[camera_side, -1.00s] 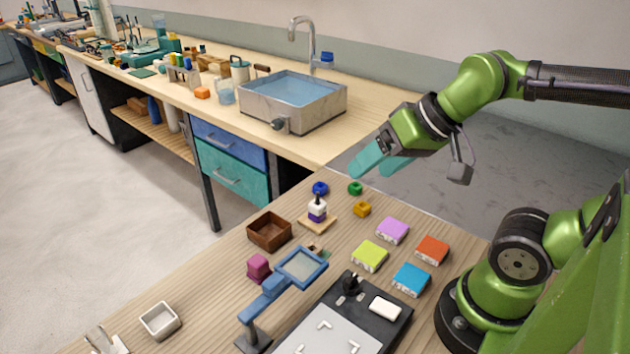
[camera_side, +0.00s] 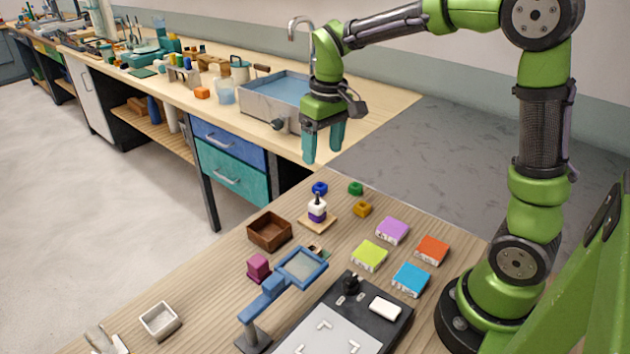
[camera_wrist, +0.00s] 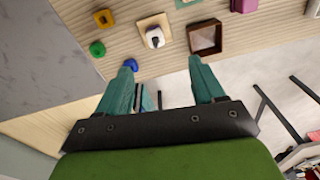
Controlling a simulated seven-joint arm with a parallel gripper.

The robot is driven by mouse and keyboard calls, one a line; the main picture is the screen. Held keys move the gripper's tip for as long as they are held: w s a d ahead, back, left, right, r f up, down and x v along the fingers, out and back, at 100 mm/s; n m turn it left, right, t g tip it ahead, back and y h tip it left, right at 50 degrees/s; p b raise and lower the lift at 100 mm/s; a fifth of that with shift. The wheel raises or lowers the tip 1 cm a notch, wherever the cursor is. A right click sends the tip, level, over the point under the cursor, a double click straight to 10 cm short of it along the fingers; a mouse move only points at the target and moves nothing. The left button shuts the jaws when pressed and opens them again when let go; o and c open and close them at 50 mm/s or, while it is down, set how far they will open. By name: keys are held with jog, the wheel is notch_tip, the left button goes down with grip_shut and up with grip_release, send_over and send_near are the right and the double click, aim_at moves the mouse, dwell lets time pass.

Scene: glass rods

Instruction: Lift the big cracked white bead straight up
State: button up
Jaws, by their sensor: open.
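A small stack of white and purple beads (camera_side: 317,212) sits around a dark upright peg on a square wooden base (camera_side: 326,225). White shows at the top of the stack, with a purple band below; cracks are too small to make out. In the wrist view the white bead (camera_wrist: 153,41) shows ahead of the fingertips, near the middle. My gripper (camera_side: 322,155) points down, open and empty, with teal fingers. It is well above the table, behind the stack in the side view. Both fingers (camera_wrist: 161,66) show apart in the wrist view.
Blue (camera_side: 320,188), green (camera_side: 355,188) and amber (camera_side: 362,209) pieces lie behind and right of the stack. A brown open box (camera_side: 253,237) stands at its left. A blue-framed magnifier (camera_side: 325,265) and coloured blocks (camera_side: 391,230) are nearer. The air around my gripper is clear.

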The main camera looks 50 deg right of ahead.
jog(key=w+r+n, duration=0.1)
jog(key=w, duration=0.1)
send_over(317, 199)
notch_tip(317, 199, down, 11)
jog(key=shift+g, duration=0.4)
jog(key=shift+w+d+f, duration=0.1)
jog(key=shift+f, duration=1.35)
jog(key=shift+d+f, duration=0.1)
jog(key=shift+f, duration=1.35)
jog(key=shift+c, duration=0.5)
jog(key=c, duration=1)
jog(key=shift+r, duration=0.1)
notch_tip(317, 199, up, 10)
